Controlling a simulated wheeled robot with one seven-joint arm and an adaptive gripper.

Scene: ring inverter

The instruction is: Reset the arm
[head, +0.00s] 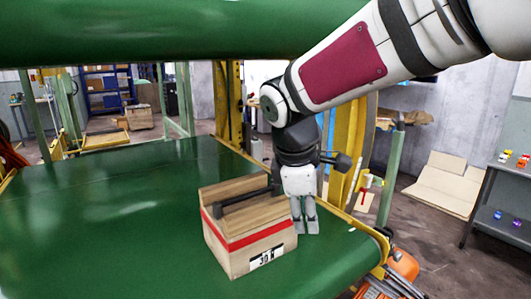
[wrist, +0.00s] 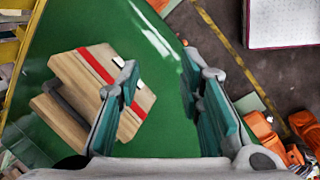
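My gripper (head: 305,226) hangs pointing down over the green belt surface (head: 110,215), at the right side of a wooden box. In the wrist view, my gripper (wrist: 162,80) is open, with only green surface between its teal-padded fingers. The wooden box (head: 240,240) has a red stripe, a dark bar handle on top and a white label with black print. It sits on the green surface. In the wrist view the box (wrist: 85,95) lies to the left, partly hidden by the left finger. I cannot tell whether the gripper touches the box.
A yellow post (head: 228,105) stands behind. Orange items (head: 403,264) lie beyond the belt's right edge. A grey shelf (head: 500,190) stands at far right. The belt's left part is clear.

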